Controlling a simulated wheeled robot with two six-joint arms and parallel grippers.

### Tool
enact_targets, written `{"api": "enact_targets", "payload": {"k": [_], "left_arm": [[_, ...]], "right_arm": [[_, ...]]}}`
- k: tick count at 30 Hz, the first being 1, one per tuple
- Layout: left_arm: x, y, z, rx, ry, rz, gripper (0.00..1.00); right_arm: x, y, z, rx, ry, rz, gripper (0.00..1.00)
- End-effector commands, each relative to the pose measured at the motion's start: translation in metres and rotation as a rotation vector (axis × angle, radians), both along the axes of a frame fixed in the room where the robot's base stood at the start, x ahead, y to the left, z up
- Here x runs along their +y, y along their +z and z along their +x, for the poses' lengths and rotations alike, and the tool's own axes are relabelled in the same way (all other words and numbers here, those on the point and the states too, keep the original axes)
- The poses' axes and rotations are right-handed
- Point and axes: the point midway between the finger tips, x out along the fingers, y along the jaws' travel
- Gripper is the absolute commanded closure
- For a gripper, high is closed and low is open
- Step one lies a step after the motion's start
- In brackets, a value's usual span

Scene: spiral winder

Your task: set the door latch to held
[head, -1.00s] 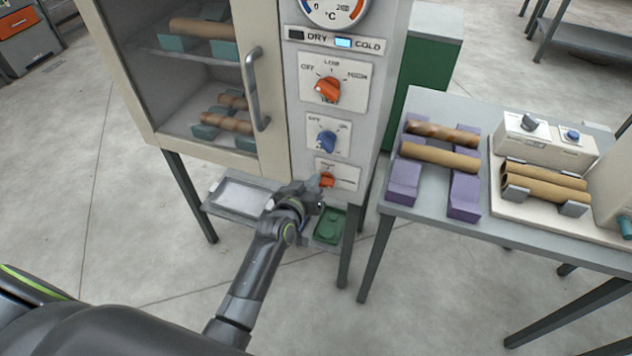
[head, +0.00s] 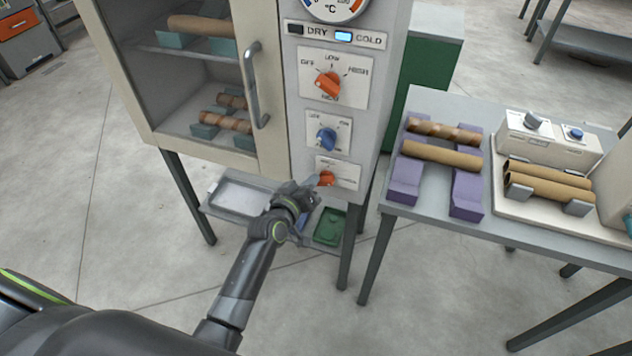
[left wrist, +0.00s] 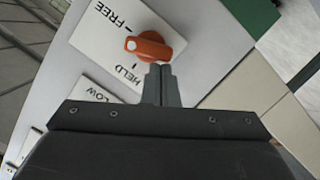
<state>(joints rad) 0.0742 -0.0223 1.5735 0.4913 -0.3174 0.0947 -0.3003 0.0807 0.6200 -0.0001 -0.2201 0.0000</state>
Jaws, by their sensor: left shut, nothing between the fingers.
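The door latch is an orange knob (head: 326,179) on a white plate, lowest on the cabinet's front panel. In the left wrist view the latch knob (left wrist: 152,48) has a white dot at its left end. The dot lies between the FREE and HELD marks. My left gripper (head: 313,184) is shut and empty, just left of the knob in the head view. In the left wrist view the closed fingertips (left wrist: 159,68) are right at the knob's lower edge; I cannot tell whether they touch. My right gripper is not in view.
Above the latch are a blue knob (head: 326,138) and a larger orange knob (head: 328,84). The cabinet's glass door has a grey handle (head: 254,86). A lower shelf holds a metal tray (head: 238,197) and a green tray (head: 330,226). A table (head: 425,214) with wound tubes stands right.

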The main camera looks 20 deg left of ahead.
Motion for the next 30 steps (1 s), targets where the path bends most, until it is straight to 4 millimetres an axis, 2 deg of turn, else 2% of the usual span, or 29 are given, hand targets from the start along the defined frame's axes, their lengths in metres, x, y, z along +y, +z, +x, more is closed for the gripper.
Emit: {"api": "enact_targets", "payload": {"k": [30], "left_arm": [[0.004,-0.011,0.0,0.011,0.0,-0.332,1.0]], "right_arm": [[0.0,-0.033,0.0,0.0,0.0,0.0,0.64]]}}
